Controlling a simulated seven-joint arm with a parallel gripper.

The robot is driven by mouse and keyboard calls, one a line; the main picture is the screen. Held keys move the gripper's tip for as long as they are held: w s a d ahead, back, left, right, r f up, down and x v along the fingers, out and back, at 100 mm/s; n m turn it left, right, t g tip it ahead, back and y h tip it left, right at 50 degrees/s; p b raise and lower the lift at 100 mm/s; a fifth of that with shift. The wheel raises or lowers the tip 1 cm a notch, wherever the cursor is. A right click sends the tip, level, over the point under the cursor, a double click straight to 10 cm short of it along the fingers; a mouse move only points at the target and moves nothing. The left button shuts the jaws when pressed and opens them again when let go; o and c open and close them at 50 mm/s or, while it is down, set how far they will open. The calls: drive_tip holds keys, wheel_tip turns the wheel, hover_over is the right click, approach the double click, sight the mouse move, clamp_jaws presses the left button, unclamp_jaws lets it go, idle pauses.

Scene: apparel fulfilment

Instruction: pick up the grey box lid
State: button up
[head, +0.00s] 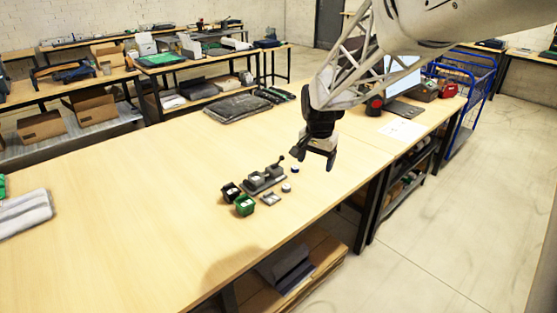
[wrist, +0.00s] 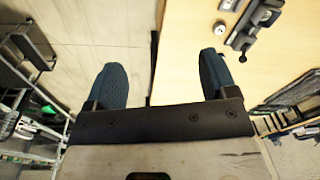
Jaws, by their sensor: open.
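A small flat grey piece (head: 270,199), which looks like the grey box lid, lies on the wooden table (head: 130,220) beside a small green box (head: 244,205). My gripper (head: 320,158) is open and empty, above the table's right part, up and to the right of the small items in the head view. In the wrist view my two fingers (wrist: 162,78) are spread apart with only floor and table edge between them. I cannot make out the grey lid in the wrist view.
A folded dark garment (head: 238,108) lies farther back. The table's left middle is clear.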

drive_tip(key=w+a+f+m, duration=0.2)
drive_tip(key=w+a+f, duration=0.6)
drive_tip(key=w+f, duration=0.3)
drive_tip(key=m+g, duration=0.1)
drive_tip(key=m, duration=0.1)
approach(271, 198)
drive_tip(key=shift+w+a+f, duration=0.1)
drive_tip(key=shift+w+a, duration=0.1)
drive_tip(key=shift+a, duration=0.05)
drive_tip(key=shift+a+f, duration=0.1)
drive_tip(key=shift+f, duration=0.1)
drive_tip(key=shift+f, duration=1.25)
drive_tip(key=shift+f, duration=2.6)
